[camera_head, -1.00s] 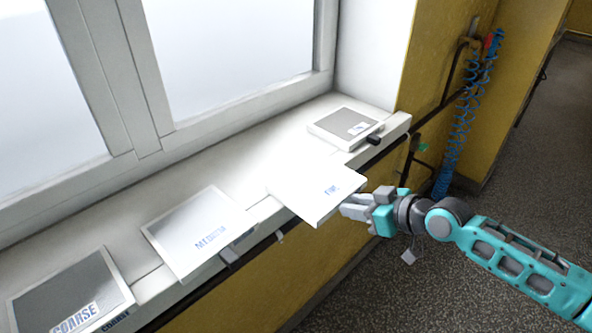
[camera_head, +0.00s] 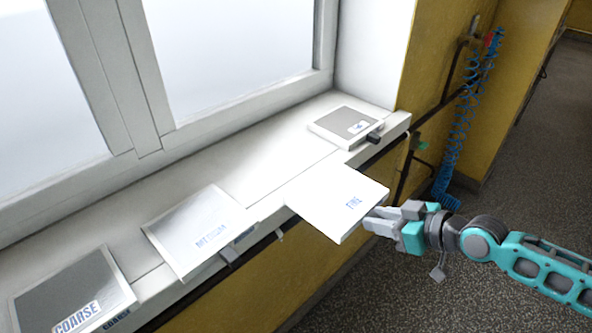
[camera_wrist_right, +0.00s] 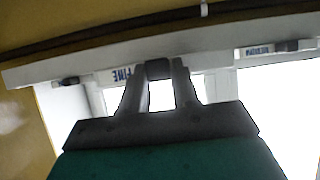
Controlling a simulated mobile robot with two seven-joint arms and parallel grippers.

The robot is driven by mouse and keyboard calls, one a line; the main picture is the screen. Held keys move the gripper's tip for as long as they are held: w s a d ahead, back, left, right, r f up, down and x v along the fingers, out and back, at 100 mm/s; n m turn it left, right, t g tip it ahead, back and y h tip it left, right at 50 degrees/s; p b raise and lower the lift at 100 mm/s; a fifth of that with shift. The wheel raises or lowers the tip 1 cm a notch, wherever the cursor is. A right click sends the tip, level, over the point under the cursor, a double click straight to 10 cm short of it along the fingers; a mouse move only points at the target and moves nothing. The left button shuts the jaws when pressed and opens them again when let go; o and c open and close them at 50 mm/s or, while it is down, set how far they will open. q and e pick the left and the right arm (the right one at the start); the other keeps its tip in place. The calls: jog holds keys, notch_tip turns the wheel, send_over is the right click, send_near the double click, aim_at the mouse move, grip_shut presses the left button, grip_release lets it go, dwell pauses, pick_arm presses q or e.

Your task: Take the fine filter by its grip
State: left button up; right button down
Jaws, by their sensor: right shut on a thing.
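The fine filter (camera_head: 334,202) is a flat, pale square panel with blue FINE lettering. In the head view it juts out past the front edge of the window sill, its near corner over open space. My right gripper (camera_head: 372,222) is at its right edge, shut on its grip. In the right wrist view the dark grip (camera_wrist_right: 158,69) sits between the fingertips, beside the FINE label (camera_wrist_right: 127,76). The fingers hide part of the grip. My left gripper is not in view.
On the sill (camera_head: 262,178) lie the medium filter (camera_head: 203,232), the coarse filter (camera_head: 72,290) and another grey-faced panel (camera_head: 346,126) with a dark grip. A dark rail runs along the sill front. A blue coiled hose (camera_head: 461,125) hangs at the right.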

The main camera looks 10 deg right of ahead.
jog(key=s+d+b, duration=0.3)
jog(key=s+d, duration=0.2)
jog(key=s, duration=0.1)
jog(key=shift+s, duration=0.2)
dwell(0.7)
jog(key=shift+r, duration=0.1)
dwell(0.3)
